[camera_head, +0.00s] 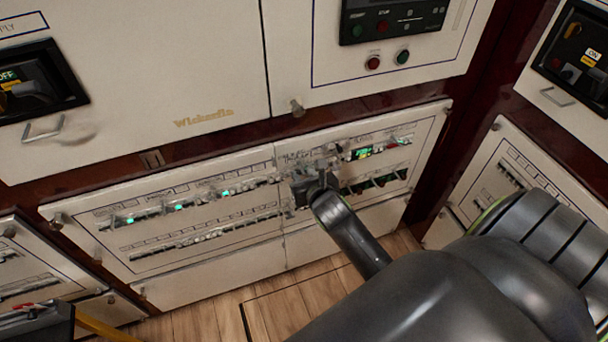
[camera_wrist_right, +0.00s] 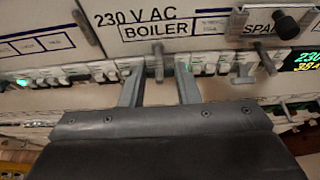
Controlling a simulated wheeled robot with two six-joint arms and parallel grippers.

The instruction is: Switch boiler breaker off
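The BOILER label (camera_wrist_right: 156,32) is printed under "230 V AC" on the white panel in the right wrist view. A row of small white breaker switches (camera_wrist_right: 208,70) runs below it; the exact boiler breaker is hard to tell. My right gripper (camera_wrist_right: 158,75) is at this row, below the label, its two grey fingers apart with a gap between them. In the head view the right gripper (camera_head: 312,180) is small and blurred, in front of the lower panel. Whether a fingertip touches a switch cannot be told. My left gripper is not in view.
Metal knobs stick out of the panel, one (camera_wrist_right: 158,60) between the fingers in the picture and one (camera_wrist_right: 265,58) to the right. A lit display (camera_wrist_right: 302,62) is at the right. Wooden floor (camera_head: 215,315) lies below the lower panel (camera_head: 215,268).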

